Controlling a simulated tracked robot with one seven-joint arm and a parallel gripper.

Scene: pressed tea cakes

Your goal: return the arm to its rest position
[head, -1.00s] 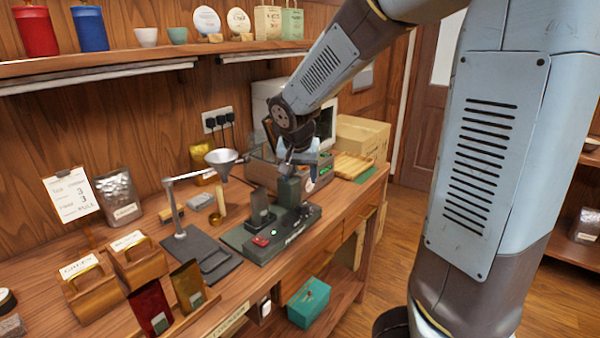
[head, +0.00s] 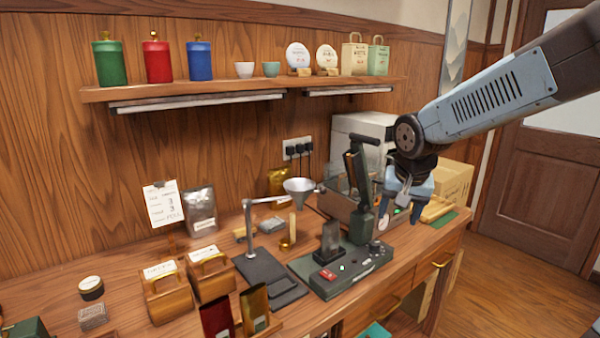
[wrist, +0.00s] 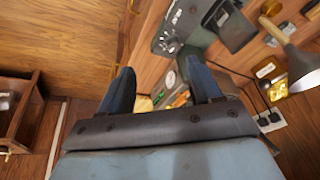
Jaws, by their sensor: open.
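My arm reaches in from the upper right in the head view. My gripper (head: 402,212) hangs from it, fingers pointing down, just right of the dark green press machine (head: 342,270) with its raised lever. The gripper partly hides what stands behind it on the counter. In the wrist view the two dark blue fingers (wrist: 160,90) are spread apart with nothing between them. The press (wrist: 180,28) shows beyond the fingertips there, at the top.
A wooden shelf (head: 250,88) with canisters and cups runs along the wall above the counter. A funnel stand (head: 251,232), wooden boxes (head: 168,292) and pouches crowd the counter's left. Cardboard boxes (head: 453,183) stand at the right end. Floor (head: 510,265) is open at the right.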

